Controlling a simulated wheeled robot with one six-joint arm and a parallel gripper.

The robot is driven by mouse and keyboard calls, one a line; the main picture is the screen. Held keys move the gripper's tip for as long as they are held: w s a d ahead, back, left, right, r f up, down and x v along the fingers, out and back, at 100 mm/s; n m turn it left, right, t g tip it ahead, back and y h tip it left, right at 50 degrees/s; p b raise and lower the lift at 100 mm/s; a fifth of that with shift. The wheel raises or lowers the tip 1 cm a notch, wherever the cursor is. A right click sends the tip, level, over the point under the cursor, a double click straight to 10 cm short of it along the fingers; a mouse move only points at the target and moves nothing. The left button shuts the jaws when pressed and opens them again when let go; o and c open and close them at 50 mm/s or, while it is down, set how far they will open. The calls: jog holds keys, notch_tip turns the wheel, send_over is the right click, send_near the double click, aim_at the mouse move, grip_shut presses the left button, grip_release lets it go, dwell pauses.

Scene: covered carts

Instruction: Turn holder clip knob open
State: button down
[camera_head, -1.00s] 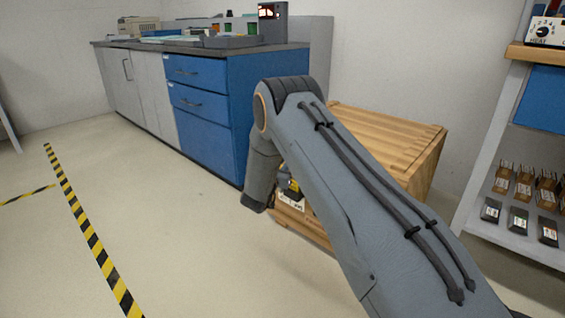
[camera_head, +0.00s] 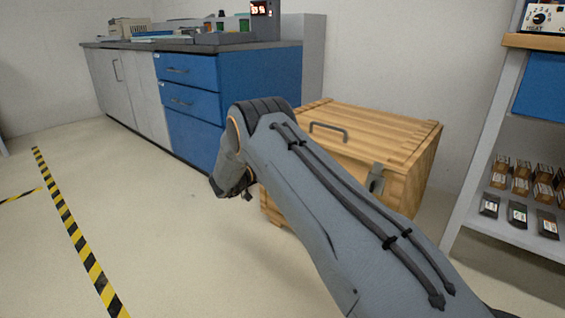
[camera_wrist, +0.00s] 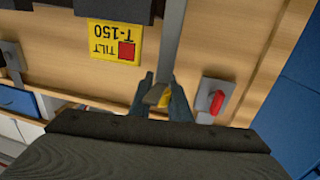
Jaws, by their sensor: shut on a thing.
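In the wrist view, my gripper (camera_wrist: 163,98) has its two dark fingers around a small grey-and-yellow part (camera_wrist: 165,99), at the lower end of a grey metal strip (camera_wrist: 172,40). I cannot tell clearly whether this part is the clip knob. A red knob (camera_wrist: 217,102) on a grey plate (camera_wrist: 204,98) sits to the right, apart from the fingers. Both are against a wooden panel (camera_wrist: 95,75). In the head view, my arm covers part of a wooden crate (camera_head: 400,135), and my fingers cannot be made out.
An upside-down yellow label (camera_wrist: 110,40) reads TILT T-150. The crate has a lid handle (camera_head: 328,132) and a metal latch (camera_head: 376,178). A blue cabinet (camera_head: 255,90) stands behind; a shelf (camera_head: 500,215) with small boxes is at right. The floor at left is clear.

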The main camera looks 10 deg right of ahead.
jog(key=c, duration=1.7)
grip_release()
jog(key=shift+o, duration=0.2)
jog(key=p+v, duration=0.2)
jog(key=v, duration=0.5)
jog(key=shift+s+a+p, duration=0.15)
jog(key=shift+a+p, duration=0.15)
jog(key=shift+p, duration=0.1)
jog(key=shift+r, duration=0.1)
